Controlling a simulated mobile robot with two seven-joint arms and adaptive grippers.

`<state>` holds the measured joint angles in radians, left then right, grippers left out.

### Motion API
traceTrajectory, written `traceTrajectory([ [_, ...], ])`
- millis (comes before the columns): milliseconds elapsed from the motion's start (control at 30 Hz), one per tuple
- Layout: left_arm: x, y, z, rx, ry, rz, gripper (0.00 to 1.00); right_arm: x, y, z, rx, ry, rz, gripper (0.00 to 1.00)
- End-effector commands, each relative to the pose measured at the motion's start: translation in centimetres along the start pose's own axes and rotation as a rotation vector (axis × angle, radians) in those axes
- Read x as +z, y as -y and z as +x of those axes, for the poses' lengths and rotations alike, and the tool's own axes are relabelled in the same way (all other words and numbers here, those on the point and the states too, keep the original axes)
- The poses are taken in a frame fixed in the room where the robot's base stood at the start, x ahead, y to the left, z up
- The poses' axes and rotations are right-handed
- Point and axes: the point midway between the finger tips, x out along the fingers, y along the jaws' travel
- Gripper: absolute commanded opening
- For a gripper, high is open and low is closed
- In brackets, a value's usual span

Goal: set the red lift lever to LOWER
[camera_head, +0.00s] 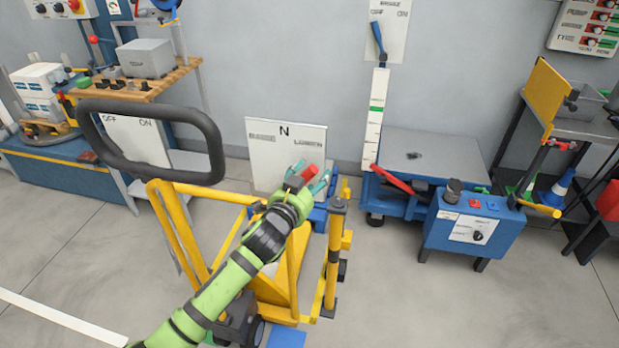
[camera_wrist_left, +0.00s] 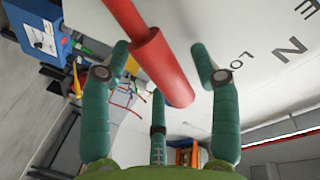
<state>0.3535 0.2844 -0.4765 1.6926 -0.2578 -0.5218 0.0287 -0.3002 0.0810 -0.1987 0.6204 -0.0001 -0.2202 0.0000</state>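The red lift lever (camera_head: 310,173) shows as a short red grip at my left gripper, in front of the lower right part of a white board (camera_head: 265,162). The board reads N at the top, what looks like RAISE on the left and LOWER on the right. In the left wrist view the lever's thick red grip (camera_wrist_left: 163,68) lies between the green fingers of my left gripper (camera_wrist_left: 160,58). The fingers are spread, with a clear gap on the right side of the grip. The lever's base is hidden, so its exact setting cannot be told. My right gripper is not in view.
A yellow-framed cart (camera_head: 332,262) with a black loop handle (camera_head: 208,135) stands around my left arm. A blue machine (camera_head: 470,232) with a red bar stands to the right. A workbench (camera_head: 135,88) is at the left. Open floor lies at the front right.

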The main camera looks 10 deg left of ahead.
Motion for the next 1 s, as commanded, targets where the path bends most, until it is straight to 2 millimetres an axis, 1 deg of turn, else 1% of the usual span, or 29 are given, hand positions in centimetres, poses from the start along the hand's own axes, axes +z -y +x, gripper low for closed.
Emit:
traceTrajectory([
  [200,0.0,0.0,-0.1,0.0,0.0,-0.003,0.62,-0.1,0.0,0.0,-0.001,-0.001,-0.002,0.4],
  [333,0.1,0.0,-1.2,0.001,0.002,-0.004,0.62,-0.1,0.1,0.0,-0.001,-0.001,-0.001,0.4],
  [467,0.1,-0.1,-3.4,0.002,0.001,-0.003,0.62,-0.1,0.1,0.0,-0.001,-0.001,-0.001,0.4],
  [700,0.1,-0.1,-8.3,0.002,0.001,-0.003,0.62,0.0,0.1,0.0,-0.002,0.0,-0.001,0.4],
  [800,0.1,-0.1,-9.9,0.001,0.002,-0.002,0.62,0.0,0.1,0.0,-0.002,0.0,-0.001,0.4],
  [900,0.0,-0.1,-11.1,0.001,0.0,-0.002,0.62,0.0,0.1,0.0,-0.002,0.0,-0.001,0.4],
  [1000,0.0,0.0,-11.8,0.0,0.0,-0.001,0.62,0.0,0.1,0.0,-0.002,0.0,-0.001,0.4],
])
